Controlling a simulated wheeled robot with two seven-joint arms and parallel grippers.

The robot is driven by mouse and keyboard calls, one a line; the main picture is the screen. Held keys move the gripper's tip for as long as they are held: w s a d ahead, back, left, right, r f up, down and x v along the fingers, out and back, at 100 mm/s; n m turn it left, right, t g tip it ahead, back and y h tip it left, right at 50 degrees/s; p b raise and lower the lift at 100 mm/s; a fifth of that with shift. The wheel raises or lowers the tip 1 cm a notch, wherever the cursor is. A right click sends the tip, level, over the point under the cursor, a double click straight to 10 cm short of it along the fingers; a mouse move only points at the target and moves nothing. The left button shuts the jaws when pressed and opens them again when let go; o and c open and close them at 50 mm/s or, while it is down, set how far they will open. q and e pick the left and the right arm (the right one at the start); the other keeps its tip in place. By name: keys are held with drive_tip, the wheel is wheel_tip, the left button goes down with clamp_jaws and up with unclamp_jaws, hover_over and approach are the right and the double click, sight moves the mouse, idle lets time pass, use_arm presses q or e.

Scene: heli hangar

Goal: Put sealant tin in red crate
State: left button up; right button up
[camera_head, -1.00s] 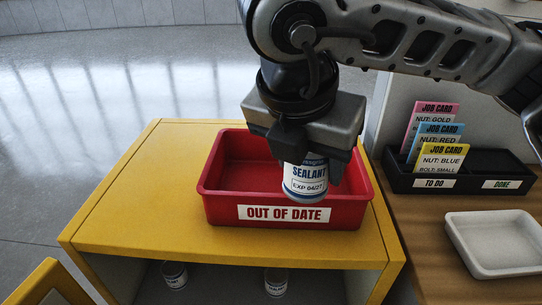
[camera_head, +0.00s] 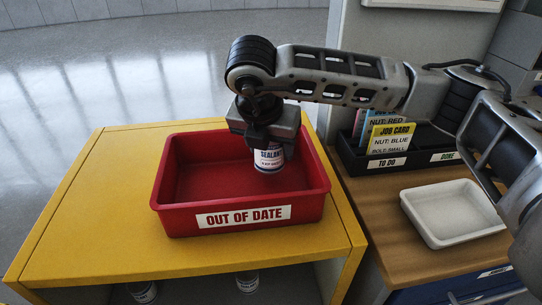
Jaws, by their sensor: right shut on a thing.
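The red crate (camera_head: 180,220) stands on top of the yellow cabinet (camera_head: 60,225), with an "OUT OF DATE" label on its front wall. My right gripper (camera_head: 268,145) points down over the right part of the crate and is shut on a white sealant tin (camera_head: 269,158). The tin is upright, and its lower end appears within the crate's opening. I cannot tell whether it touches the crate floor. The left part of the crate looks empty. My left gripper is not in view.
More tins, one at the left (camera_head: 142,291) and one at the right (camera_head: 247,281), stand on the shelf below. A black card holder (camera_head: 350,157) and a white tray (camera_head: 437,240) stand on the wooden desk at the right. The yellow top left of the crate is clear.

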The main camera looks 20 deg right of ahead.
sight(271, 159)
drive_tip(key=p+x, duration=0.1)
drive_tip(key=x, duration=0.2)
drive_tip(key=shift+s+a+f, duration=0.1)
drive_tip(key=shift+a+f, duration=0.05)
drive_tip(key=shift+f, duration=0.4)
drive_tip(key=o, duration=1.2)
drive_tip(key=b+v, duration=0.2)
drive_tip(key=v, duration=1)
